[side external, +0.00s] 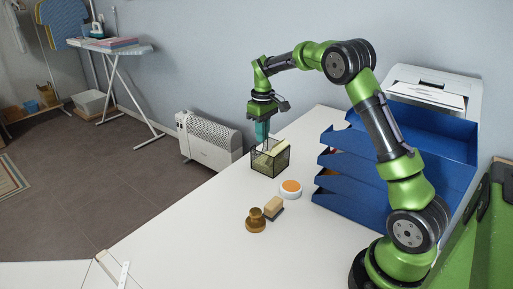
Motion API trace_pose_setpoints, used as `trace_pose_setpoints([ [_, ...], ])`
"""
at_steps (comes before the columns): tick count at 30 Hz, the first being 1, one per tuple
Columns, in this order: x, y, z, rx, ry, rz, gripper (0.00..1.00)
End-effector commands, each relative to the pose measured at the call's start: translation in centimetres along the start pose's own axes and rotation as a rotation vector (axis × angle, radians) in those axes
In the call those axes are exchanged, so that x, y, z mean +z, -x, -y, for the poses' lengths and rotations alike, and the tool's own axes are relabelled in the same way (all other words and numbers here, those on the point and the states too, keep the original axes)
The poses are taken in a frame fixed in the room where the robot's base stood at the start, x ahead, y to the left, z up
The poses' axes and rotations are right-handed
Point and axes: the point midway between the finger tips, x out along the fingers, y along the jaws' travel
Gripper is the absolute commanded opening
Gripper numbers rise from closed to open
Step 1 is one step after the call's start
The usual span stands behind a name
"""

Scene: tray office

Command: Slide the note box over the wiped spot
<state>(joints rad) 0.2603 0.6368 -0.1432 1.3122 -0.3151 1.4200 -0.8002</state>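The note box (285,165) is a dark wire-mesh box with pale yellow notes (262,160) inside. It stands on the white table near its far left edge. My gripper (263,141) points down just above the box, with a teal part at its lower end. I cannot tell whether that teal part is its fingers or a held thing, or whether it touches the notes. The finger gap is too small to make out. I cannot make out a wiped spot on the table.
A round white dish with an orange top (291,188), a tan block (273,206) and a brown knobbed object (256,221) stand nearer the camera. A blue tray stack (345,187) is to the right. The white table (200,232) is clear at front left.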

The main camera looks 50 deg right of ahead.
Motion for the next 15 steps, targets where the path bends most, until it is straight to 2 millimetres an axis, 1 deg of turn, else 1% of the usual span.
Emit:
trace_pose_setpoints([
  [1,0.1,-1.1,0.0,-0.002,0.0,0.003,0.1],
  [3,0.1,-2.5,0.0,-0.002,-0.001,0.004,0.1],
  [7,0.1,-4.5,0.0,-0.001,0.0,0.003,0.1],
  [12,0.0,-6.1,0.0,-0.001,-0.001,0.0,0.1],
  [15,0.0,-6.6,0.0,-0.001,0.0,0.0,0.1],
])
